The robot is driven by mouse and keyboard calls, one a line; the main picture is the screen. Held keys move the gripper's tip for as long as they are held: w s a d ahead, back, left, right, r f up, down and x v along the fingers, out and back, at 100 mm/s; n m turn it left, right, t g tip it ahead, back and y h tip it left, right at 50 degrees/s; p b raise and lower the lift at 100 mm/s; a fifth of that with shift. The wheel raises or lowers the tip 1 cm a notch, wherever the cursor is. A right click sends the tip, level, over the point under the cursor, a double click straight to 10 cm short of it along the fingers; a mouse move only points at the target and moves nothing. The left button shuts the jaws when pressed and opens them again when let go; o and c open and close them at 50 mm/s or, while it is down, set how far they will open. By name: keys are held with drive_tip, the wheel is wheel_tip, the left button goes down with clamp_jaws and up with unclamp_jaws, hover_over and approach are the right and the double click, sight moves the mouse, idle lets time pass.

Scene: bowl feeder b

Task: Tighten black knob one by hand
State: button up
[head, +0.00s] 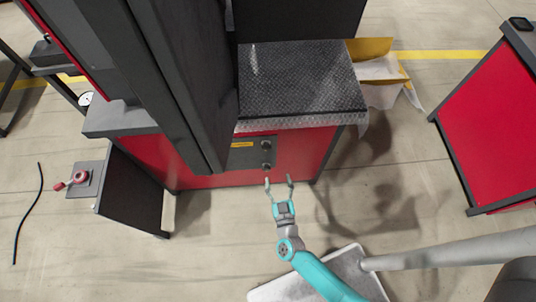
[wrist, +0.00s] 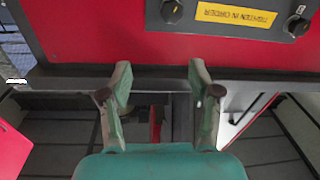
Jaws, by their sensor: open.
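Two small black knobs sit on a dark panel (head: 240,158) on the red front of the machine, an upper one (head: 266,145) and a lower one (head: 266,166). In the wrist view, one knob (wrist: 172,11) is at the top centre and another (wrist: 298,25) at the top right. A yellow label (wrist: 235,15) with upside-down text lies between them. I cannot tell which is knob one. My gripper (head: 279,181) is open and empty, just in front of the red face near the lower knob. In the wrist view, its spread fingers (wrist: 160,78) touch no knob.
A dark textured top (head: 300,80) with a metal edge covers the red cabinet. A tall dark column (head: 165,80) stands left of the panel. A red cabinet (head: 490,130) is at the right, and a yellow-edged box (head: 380,70) behind. The floor (head: 400,190) between is clear.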

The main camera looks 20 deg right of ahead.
sight(267, 149)
drive_tip(key=shift+g+h, duration=0.4)
drive_tip(key=shift+h, duration=0.3)
drive_tip(key=w, duration=0.4)
drive_tip(key=w+d+f, duration=0.1)
drive_tip(key=w, duration=0.4)
drive_tip(key=w+f, duration=0.1)
drive_tip(key=w, duration=0.4)
drive_tip(key=shift+w+d+f, duration=0.1)
drive_tip(key=shift+d+f, duration=0.1)
drive_tip(key=c, duration=1.2)
